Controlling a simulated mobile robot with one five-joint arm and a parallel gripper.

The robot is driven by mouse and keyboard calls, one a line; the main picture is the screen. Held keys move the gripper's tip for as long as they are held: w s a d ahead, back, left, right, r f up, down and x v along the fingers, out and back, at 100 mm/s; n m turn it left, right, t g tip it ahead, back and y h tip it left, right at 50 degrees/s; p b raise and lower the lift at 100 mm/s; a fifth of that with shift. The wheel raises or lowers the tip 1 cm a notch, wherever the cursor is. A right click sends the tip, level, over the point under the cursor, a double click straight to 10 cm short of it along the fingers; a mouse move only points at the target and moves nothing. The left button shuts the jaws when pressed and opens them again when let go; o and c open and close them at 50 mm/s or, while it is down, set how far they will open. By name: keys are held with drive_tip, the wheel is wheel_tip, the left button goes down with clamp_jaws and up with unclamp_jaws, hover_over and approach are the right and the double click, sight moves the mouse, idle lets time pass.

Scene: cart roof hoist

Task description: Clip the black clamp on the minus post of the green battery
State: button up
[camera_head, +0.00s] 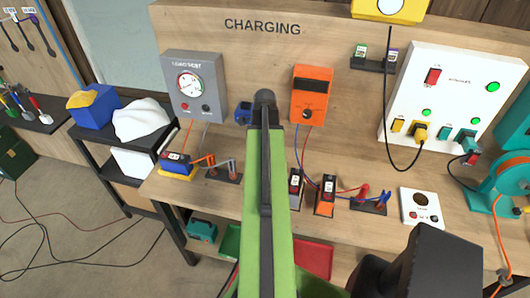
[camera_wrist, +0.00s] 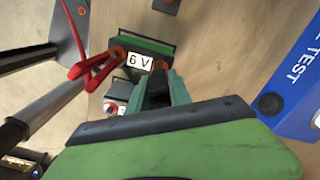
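In the wrist view the green battery (camera_wrist: 155,45) has a white "6 V" label and two copper-coloured posts. A red clamp (camera_wrist: 90,66) reaches the left post. My gripper (camera_wrist: 160,92) points at the right post, its teal fingers on either side of the black clamp (camera_wrist: 159,84). The black clamp's tip is close to the right post; I cannot tell whether it touches. In the head view my green arm covers the middle of the bench, and the green battery and black clamp are hidden.
A blue panel marked "TEST" (camera_wrist: 290,85) stands right of my gripper in the wrist view. In the head view a grey meter box (camera_head: 195,85), an orange meter (camera_head: 311,94) and a white charger panel (camera_head: 450,100) stand at the back. Other batteries (camera_head: 325,195) stand on the bench.

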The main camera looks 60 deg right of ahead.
drive_tip(key=o, duration=0.4)
drive_tip(key=shift+c, duration=0.2)
wheel_tip(320, 180, up, 18)
drive_tip(key=p, duration=1.7)
drive_tip(key=shift+f, duration=0.2)
drive_tip(key=shift+f, duration=0.1)
